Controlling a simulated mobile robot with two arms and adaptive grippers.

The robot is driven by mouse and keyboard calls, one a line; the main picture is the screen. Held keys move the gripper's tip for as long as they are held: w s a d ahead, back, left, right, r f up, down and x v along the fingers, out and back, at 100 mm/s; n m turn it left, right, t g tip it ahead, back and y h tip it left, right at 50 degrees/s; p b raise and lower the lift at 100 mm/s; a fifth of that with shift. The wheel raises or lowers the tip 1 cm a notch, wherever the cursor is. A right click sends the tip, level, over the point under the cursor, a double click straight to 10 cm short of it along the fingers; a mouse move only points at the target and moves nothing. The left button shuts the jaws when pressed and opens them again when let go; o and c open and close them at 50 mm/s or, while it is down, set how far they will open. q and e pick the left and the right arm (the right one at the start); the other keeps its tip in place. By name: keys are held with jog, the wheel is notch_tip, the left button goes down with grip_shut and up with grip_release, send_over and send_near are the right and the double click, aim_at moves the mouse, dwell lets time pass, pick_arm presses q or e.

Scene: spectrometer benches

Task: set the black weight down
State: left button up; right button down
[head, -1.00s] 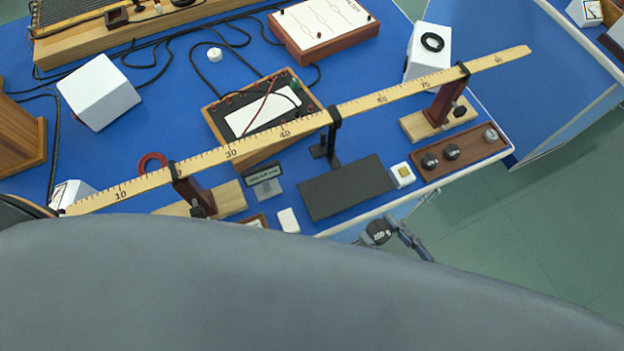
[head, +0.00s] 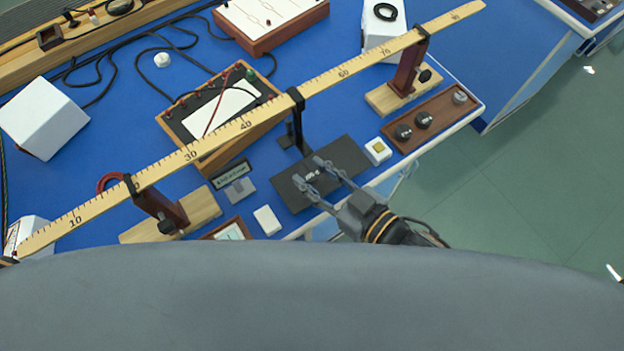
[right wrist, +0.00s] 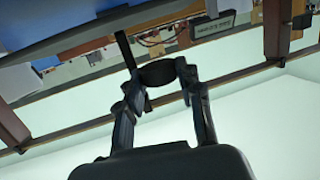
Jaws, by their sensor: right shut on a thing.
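My right gripper (head: 310,171) is shut on the black weight (head: 312,177), a small dark disc with pale lettering on top. The weight sits between the fingertips, over the dark flat pad (head: 346,149) near the bench's front edge. Whether it touches the pad I cannot tell. In the right wrist view the gripper (right wrist: 158,76) holds the weight (right wrist: 160,72) by its sides, and it shows as a dark oval.
The long wooden ruler (head: 270,112) on stands runs just behind the pad. A brown tray (head: 447,117) with several dark weights lies to the right. A small white block with a yellow top (head: 377,151) stands beside the pad. A white eraser-like block (head: 267,220) lies left.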

aim_at(312, 184)
jog(key=shift+w+a+f, duration=0.3)
jog(key=shift+w+f, duration=0.1)
jog(key=shift+f, duration=0.1)
notch_tip(312, 184, down, 2)
jog(key=shift+w+a+f, duration=0.1)
jog(key=shift+f, duration=0.1)
pick_arm(q)
jog(key=shift+w+d+r, duration=0.1)
jog(key=shift+w+r, duration=0.05)
jog(key=shift+w, duration=0.25)
pick_arm(e)
jog(key=shift+f, duration=0.5)
jog(key=shift+f, duration=0.1)
jog(key=c, duration=0.9)
grip_release()
jog(key=shift+f, duration=0.1)
pick_arm(q)
jog(key=shift+d, duration=0.1)
pick_arm(e)
jog(key=shift+o, duration=0.2)
pick_arm(q)
jog(key=shift+s+f+b, duration=0.1)
jog(key=shift+f+b, duration=0.6)
jog(key=shift+f, duration=0.1)
pick_arm(e)
jog(key=v, duration=1.2)
